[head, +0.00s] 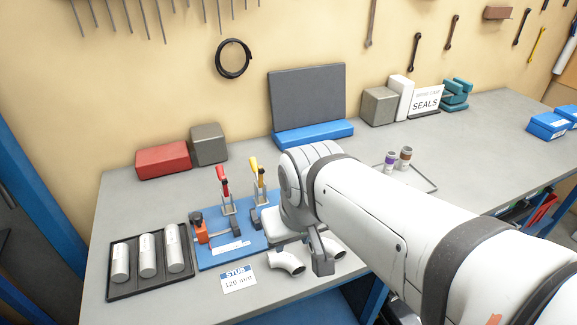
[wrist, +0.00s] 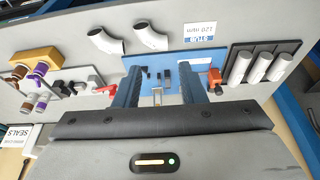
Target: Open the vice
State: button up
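A blue fixture plate (head: 225,258) lies on the bench, with a small orange block (head: 198,228) with a dark knob at its left end. It looks like a small vice, but I cannot tell for sure. Two upright clamps stand behind it, one with a red handle (head: 222,180) and one with a yellow handle (head: 256,172). In the wrist view the orange block (wrist: 214,78) is just right of my gripper (wrist: 160,72). My gripper is open, its two blue fingers apart above the plate with nothing between them. In the head view my arm hides most of it. A teal vice-like object (head: 456,94) stands at the back right.
A black tray (head: 150,288) of white cylinders sits left of the plate. Two white pipe elbows (head: 287,263) and a STUB card (head: 238,280) lie in front. Red (head: 163,160) and grey blocks stand behind. A dark panel (head: 307,92) stands at the wall.

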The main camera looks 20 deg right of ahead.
jog(key=shift+o, duration=0.5)
jog(key=shift+w, duration=0.15)
jog(key=w+d+f+n+g+b, duration=0.1)
jog(key=w+d+f, duration=0.1)
jog(key=w+d, duration=0.3)
jog(key=w+d+f+n+g+b, duration=0.1)
jog(key=w+d, duration=0.5)
jog(key=w, duration=0.6)
jog(key=w+d+f+g+b, duration=0.1)
jog(key=w+d+f, duration=0.3)
jog(key=w, duration=0.4)
jog(key=shift+w+d+f+n+b, duration=0.2)
jog(key=shift+d+b, duration=0.25)
jog(key=shift+w+d+f+n+b, duration=0.2)
jog(key=shift+d+b, duration=0.2)
jog(key=shift+w+d+f, duration=0.1)
jog(key=shift+f, duration=0.2)
jog(key=shift+f+p, duration=0.45)
jog(key=shift+f, duration=3.15)
grip_shut()
